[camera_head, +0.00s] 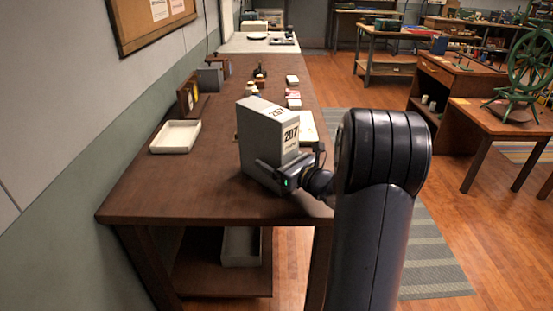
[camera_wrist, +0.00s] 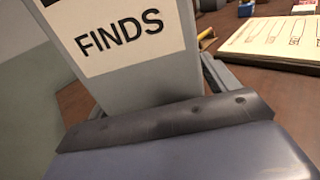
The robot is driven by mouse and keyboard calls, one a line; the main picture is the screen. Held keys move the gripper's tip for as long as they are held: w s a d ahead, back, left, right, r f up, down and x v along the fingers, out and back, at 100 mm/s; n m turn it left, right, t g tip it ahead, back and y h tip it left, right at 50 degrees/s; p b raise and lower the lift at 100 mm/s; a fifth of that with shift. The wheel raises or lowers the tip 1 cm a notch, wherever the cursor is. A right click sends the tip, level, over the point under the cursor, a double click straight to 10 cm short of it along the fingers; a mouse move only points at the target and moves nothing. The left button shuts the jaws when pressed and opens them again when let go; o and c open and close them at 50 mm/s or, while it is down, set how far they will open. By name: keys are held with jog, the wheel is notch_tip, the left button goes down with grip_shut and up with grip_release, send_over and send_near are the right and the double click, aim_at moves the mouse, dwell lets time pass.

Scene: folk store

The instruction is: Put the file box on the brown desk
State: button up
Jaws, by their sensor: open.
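The grey file box (camera_head: 258,133) stands upright on the brown desk (camera_head: 175,190), towards its near right part. Its label reads 207, and its underside seems to be on the desk top, though my gripper hides part of the near lower side. My gripper (camera_head: 272,173) is low at the box's near side, with its jaws open. In the wrist view the file box (camera_wrist: 130,75) fills the space ahead of the gripper, with a white FINDS label, and one finger shows along its right side. I cannot tell whether the fingers touch it.
A white tray (camera_head: 175,136) lies to the left of the box. A paper or board (camera_head: 307,125) lies just behind it on the right. Small jars and boxes stand further back. The desk's near left area is clear. A grey bin (camera_head: 241,246) sits on the lower shelf.

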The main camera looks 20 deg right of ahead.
jog(key=shift+r, duration=0.25)
jog(key=v, duration=1.2)
jog(key=shift+f, duration=0.15)
jog(key=x, duration=1.2)
jog(key=shift+w+f, duration=0.1)
jog(key=shift+r, duration=1.15)
jog(key=shift+f, duration=0.1)
